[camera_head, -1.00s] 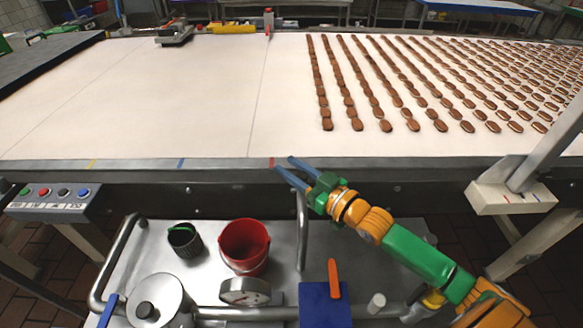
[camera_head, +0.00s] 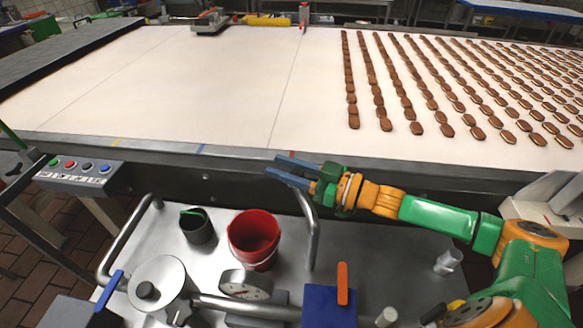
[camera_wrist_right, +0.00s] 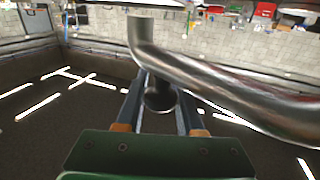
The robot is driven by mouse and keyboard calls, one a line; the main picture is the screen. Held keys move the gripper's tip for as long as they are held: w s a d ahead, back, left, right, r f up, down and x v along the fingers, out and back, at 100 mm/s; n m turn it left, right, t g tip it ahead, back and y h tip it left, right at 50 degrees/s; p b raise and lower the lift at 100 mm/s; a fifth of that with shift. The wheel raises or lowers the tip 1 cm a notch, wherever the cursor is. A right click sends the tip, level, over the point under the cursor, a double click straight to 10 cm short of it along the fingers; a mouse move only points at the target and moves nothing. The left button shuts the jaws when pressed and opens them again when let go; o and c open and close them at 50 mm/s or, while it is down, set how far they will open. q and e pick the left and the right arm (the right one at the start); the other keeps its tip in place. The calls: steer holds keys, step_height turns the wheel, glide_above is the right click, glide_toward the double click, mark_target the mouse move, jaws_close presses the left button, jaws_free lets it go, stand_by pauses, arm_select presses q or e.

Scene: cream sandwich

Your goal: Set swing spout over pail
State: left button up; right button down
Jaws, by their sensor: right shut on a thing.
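The swing spout (camera_head: 311,232) is a bent steel pipe above the cart, right of the pail. The pail (camera_head: 254,240) is red, upright and looks empty inside. In the head view the spout's upper end lies beside the pail's right side, not over its mouth. My right gripper (camera_head: 273,165) is at that end, against the table's front edge. In the right wrist view its blue fingers (camera_wrist_right: 160,108) close on a dark rounded knob (camera_wrist_right: 160,97) by the bend of the spout (camera_wrist_right: 215,80). The head view does not show the knob. My left gripper is not in view.
A lidded steel pot (camera_head: 160,283), a dial gauge (camera_head: 245,284) and a blue box with an orange lever (camera_head: 343,285) are in front. The white conveyor (camera_head: 190,90) carries rows of biscuits (camera_head: 440,80).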

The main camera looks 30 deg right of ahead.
steer(key=s+a+n+g+y+b, duration=0.2)
steer(key=s+a+n+g+y, duration=0.4)
steer(key=a+n+g, duration=0.4)
steer(key=shift+n+g+y, duration=0.5)
steer(key=shift+n+g, duration=0.3)
steer(key=shift+g, duration=2.2)
steer(key=shift+s, duration=0.15)
steer(key=c, duration=0.5)
jaws_free()
steer(key=shift+a, duration=0.15)
steer(key=d+b, duration=0.1)
steer(key=d, duration=0.1)
steer(key=d+b, duration=0.1)
steer(key=d, duration=0.1)
steer(key=d+b, duration=0.2)
steer(key=d, duration=0.1)
steer(key=shift+w, duration=0.4)
